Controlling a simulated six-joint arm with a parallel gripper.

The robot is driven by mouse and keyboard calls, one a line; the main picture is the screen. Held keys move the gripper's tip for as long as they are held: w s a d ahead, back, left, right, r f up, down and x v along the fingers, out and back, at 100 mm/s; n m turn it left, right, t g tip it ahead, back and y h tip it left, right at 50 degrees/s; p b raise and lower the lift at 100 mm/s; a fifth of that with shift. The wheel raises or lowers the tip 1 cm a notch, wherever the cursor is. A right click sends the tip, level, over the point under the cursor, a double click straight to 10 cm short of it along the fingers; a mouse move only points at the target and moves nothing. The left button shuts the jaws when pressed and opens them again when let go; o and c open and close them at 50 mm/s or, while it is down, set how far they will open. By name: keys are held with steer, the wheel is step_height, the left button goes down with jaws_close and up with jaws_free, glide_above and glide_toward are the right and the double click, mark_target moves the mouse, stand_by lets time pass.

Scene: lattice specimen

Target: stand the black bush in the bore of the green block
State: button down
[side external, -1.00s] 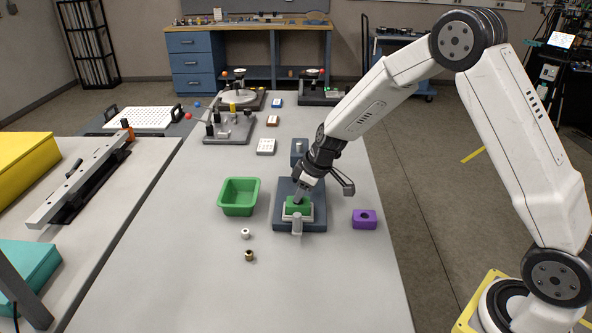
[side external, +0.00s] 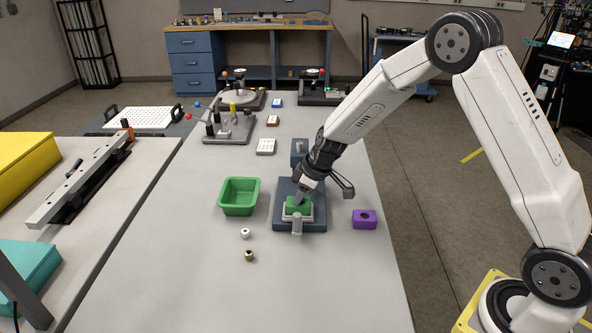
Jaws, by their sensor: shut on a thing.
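The green block (side external: 293,209) sits in a light grey holder on a dark blue fixture plate (side external: 317,222) in the middle of the table. My gripper (side external: 301,199) points down, tilted, with its fingertips right at the top of the green block. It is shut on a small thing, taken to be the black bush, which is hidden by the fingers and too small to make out. The bore is also hidden, so I cannot tell how far the bush is in it.
A green bin (side external: 239,197) stands left of the fixture. A white bush (side external: 245,233) and a brass bush (side external: 249,255) stand in front of the bin. A purple block (side external: 364,219) with a hole lies to the right. The table front is clear.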

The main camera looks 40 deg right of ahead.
jaws_free()
steer(key=shift+f, duration=0.1)
stand_by(0.4)
steer(key=shift+r, duration=0.2)
steer(key=shift+r, duration=2.4)
steer(key=v, duration=0.7)
steer(key=shift+r, duration=0.35)
steer(key=shift+s+d, duration=0.1)
steer(key=shift+s, duration=0.1)
